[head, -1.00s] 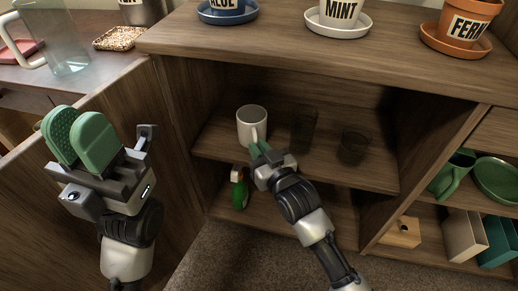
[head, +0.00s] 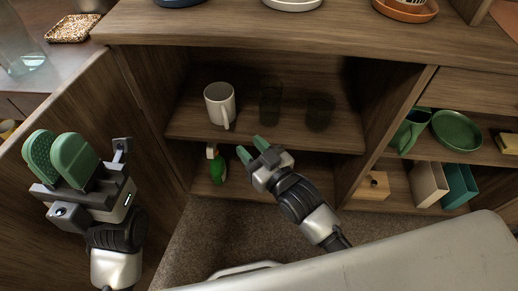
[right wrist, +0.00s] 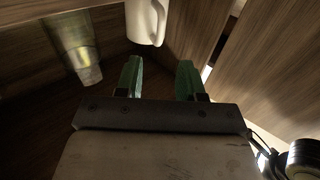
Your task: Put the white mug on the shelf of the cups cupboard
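The white mug (head: 219,101) stands upright on the shelf (head: 190,129) of the open cupboard, at its left, with its handle towards the front right. In the right wrist view the mug (right wrist: 144,22) shows beyond the fingers. My right gripper (head: 252,150) is open and empty, below and in front of the mug and apart from it. Its two green fingers are spread in the right wrist view (right wrist: 159,75). My left gripper (head: 60,158) is at the far left, away from the mug, with its green pads close together and a gap I cannot judge.
Two dark glasses, one (head: 270,103) beside the mug and one (head: 319,112) further right, share the shelf. A green bottle (head: 216,165) stands on the level below. An open door (head: 70,110) is at the left. Green dishes (head: 456,131) sit on the right shelf.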

